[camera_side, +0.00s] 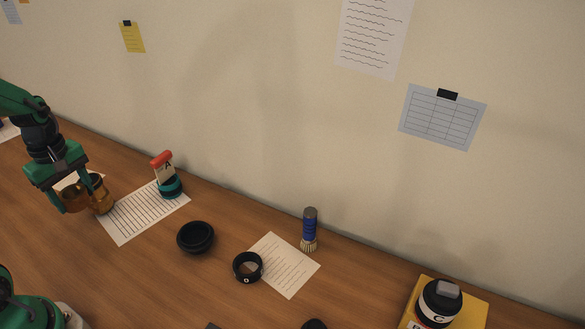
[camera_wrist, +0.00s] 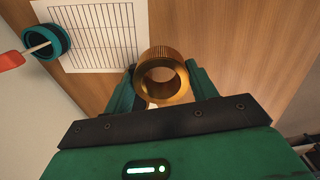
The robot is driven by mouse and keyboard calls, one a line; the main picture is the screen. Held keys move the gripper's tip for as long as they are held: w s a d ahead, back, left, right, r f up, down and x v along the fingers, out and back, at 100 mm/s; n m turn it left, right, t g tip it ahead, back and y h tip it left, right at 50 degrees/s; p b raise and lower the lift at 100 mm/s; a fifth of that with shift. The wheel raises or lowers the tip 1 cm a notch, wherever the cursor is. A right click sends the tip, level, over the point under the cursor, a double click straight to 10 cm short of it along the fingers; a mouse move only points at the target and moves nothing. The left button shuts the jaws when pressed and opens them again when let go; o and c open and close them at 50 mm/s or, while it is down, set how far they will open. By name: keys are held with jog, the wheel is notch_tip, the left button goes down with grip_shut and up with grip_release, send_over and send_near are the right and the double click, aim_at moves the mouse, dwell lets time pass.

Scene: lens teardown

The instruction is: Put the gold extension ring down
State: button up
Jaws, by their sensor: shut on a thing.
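The gold extension ring (camera_wrist: 163,56) sits between the two fingers of my gripper (camera_wrist: 162,84) in the wrist view, with its open bore facing the camera. My gripper is shut on it. In the side view the gold ring (camera_side: 75,199) shows at the far left, low over the wooden table, between the fingers of my gripper (camera_side: 82,196). An amber-brown rounded shape (camera_side: 104,200) shows beside the right finger; I cannot tell whether it is part of the ring. Whether the ring touches the table is unclear.
A lined sheet (camera_side: 145,213) lies just right of my gripper, with a teal ring (camera_side: 170,188) bearing a red-topped tag on its far edge. Farther right are a black bowl-like part (camera_side: 195,237), a black ring (camera_side: 248,267), a brush (camera_side: 309,230) and a jar (camera_side: 439,303).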

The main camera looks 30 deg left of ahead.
send_over(63, 228)
notch_tip(63, 228, down, 6)
jog(key=shift+f, duration=0.1)
jog(key=shift+f, duration=2)
jog(key=shift+f, duration=0.1)
jog(key=o, duration=1)
jog(key=shift+o, duration=0.2)
notch_tip(63, 228, up, 12)
